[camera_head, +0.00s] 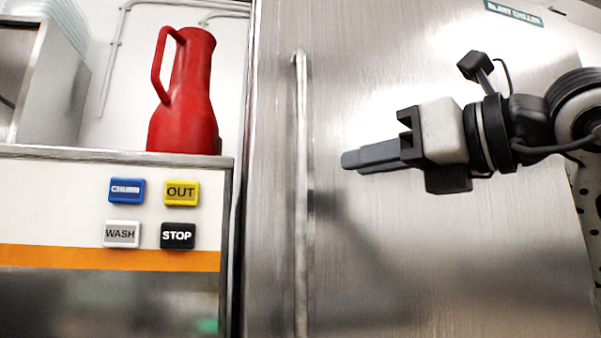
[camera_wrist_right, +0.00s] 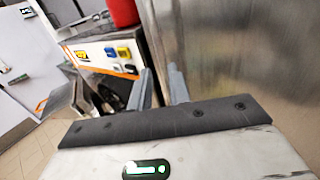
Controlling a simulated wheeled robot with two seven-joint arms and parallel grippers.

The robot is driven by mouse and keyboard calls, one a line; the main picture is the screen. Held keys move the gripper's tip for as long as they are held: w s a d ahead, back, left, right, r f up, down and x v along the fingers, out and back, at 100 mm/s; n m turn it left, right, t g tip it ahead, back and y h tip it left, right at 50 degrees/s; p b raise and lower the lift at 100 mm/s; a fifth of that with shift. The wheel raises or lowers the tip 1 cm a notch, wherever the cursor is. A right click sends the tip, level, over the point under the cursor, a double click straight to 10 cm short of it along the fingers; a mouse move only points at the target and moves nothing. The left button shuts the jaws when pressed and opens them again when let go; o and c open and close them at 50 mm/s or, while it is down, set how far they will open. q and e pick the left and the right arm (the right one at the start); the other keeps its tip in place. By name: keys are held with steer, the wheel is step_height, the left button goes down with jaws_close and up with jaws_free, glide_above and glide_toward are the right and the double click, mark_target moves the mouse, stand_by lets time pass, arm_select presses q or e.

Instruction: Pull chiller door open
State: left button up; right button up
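The chiller door (camera_head: 400,260) is a tall brushed-steel panel that looks shut. Its long vertical bar handle (camera_head: 302,200) runs down near the door's left edge. My right gripper (camera_head: 343,160) is in front of the door, to the right of the handle, with its fingers pointing left towards the bar and apart from it in the picture. The right wrist view shows its two fingers (camera_wrist_right: 160,75) spread with an empty gap between them. A steel surface (camera_wrist_right: 235,45), likely the door, fills the right of that view. The handle cannot be made out there. My left gripper is not in view.
A machine (camera_head: 60,220) with an orange stripe and several labelled buttons stands left of the door. A red jug (camera_head: 188,105) stands on its top. A "BLAST CHILLER" sign (camera_head: 514,12) is at the door's top right. Tiled floor (camera_wrist_right: 30,150) shows at lower left in the wrist view.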

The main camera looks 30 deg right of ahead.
mark_target(305, 175)
steer(key=p+x, duration=0.1)
steer(key=x, duration=0.9)
steer(key=shift+w+a+p, duration=0.2)
steer(key=shift+w+p, duration=0.15)
steer(key=shift+p, duration=0.05)
jaws_close()
